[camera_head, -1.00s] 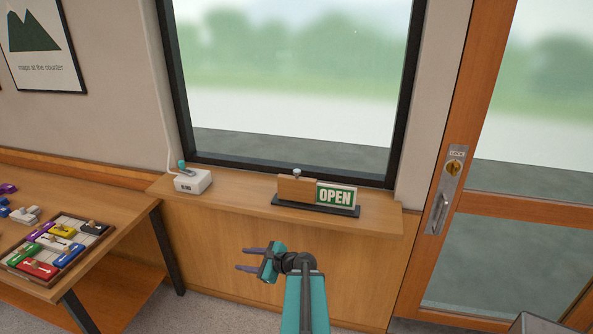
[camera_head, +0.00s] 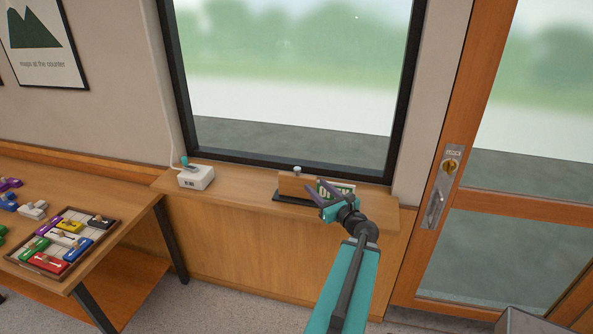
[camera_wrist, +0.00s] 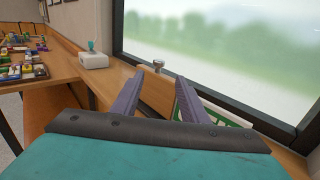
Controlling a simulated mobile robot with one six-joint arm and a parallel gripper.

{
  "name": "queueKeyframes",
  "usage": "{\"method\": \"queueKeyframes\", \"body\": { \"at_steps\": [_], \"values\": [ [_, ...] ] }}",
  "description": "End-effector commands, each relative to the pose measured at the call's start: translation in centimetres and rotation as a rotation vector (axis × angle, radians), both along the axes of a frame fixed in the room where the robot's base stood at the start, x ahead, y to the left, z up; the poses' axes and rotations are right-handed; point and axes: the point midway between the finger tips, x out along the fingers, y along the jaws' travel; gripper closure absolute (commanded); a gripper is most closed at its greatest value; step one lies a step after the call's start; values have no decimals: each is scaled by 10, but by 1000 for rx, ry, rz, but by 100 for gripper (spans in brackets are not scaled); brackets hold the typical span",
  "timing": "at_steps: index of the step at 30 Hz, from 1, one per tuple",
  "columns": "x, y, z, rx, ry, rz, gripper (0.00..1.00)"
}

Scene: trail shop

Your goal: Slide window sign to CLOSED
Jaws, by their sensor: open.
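The window sign (camera_head: 325,186) stands on the sill below the window, on a dark base (camera_head: 283,198). Its wooden slider (camera_head: 292,185) with a small metal knob (camera_head: 297,169) covers the left part, and a green panel with white letters shows on the right. My gripper (camera_head: 314,196) is open in front of the sign and hides part of the lettering and base. In the wrist view, the slider (camera_wrist: 155,91) and knob (camera_wrist: 158,65) show between and beyond the two open fingers, with the green panel (camera_wrist: 186,97) by the right finger. I cannot tell whether a finger touches the slider.
A white box with a teal switch (camera_head: 196,178) sits on the sill's left end. A table at left bears a tray (camera_head: 113,230) of coloured blocks and several loose ones. The door (camera_head: 437,200) stands to the right. The sill (camera_head: 235,187) is clear between box and sign.

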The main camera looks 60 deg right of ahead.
Motion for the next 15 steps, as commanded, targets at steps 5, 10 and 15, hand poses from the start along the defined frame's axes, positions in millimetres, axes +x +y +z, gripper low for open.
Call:
{"method": "queueKeyframes", "body": {
  "at_steps": [5, 10, 15],
  "values": [
    [0, 0, -1, 0, 1, 1, 60],
    [1, 0, -2, -1, 3, 2, 60],
    [3, -1, -3, -2, 3, 3, 60]
  ]
}}
